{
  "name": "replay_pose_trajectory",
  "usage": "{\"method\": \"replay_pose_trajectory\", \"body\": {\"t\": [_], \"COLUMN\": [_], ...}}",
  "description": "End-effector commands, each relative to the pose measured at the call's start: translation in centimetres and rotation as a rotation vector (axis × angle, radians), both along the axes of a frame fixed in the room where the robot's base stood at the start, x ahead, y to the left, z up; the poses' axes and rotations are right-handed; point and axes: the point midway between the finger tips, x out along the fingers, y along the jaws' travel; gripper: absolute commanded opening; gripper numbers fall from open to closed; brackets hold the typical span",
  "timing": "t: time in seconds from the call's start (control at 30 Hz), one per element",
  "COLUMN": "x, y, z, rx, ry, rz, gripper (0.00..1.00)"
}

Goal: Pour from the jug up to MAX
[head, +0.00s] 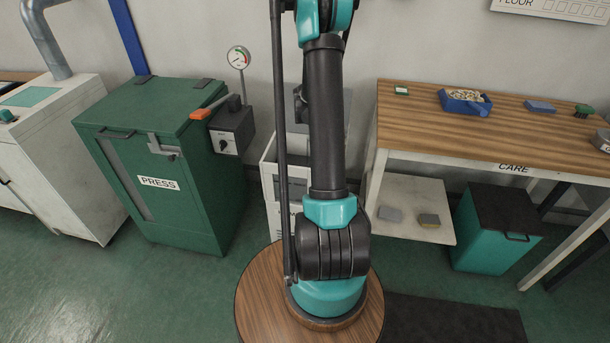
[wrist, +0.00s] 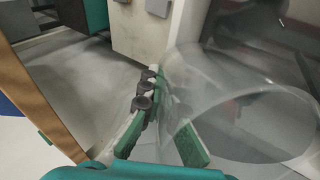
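A clear, see-through vessel (wrist: 245,95), which looks like the jug, fills the right of the wrist view. Its wide round rim faces the camera. My gripper (wrist: 165,120) shows at the bottom middle of the wrist view as green-padded fingers with dark knobs. One finger lies along the vessel's left side and another green pad overlaps its clear wall. I cannot tell whether the fingers grip it or only stand beside it. No liquid and no MAX mark can be made out. The head view shows my arm but neither the gripper nor the jug.
A green cabinet marked PRESS (head: 165,165) stands left, with a gauge (head: 238,58) and a switch box (head: 232,130) beside it. A wooden-topped bench (head: 440,120) at right holds a blue tray (head: 465,102). A teal bin (head: 495,228) stands below. Green floor is open at left.

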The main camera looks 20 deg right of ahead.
Motion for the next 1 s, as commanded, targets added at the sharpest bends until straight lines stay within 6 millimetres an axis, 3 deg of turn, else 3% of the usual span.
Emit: {"method": "replay_pose_trajectory", "body": {"t": [1.0], "x": [-0.08], "y": [-0.04], "z": [0.92], "rx": [-0.069], "ry": [0.013], "rz": [-0.006], "gripper": [0.00]}}
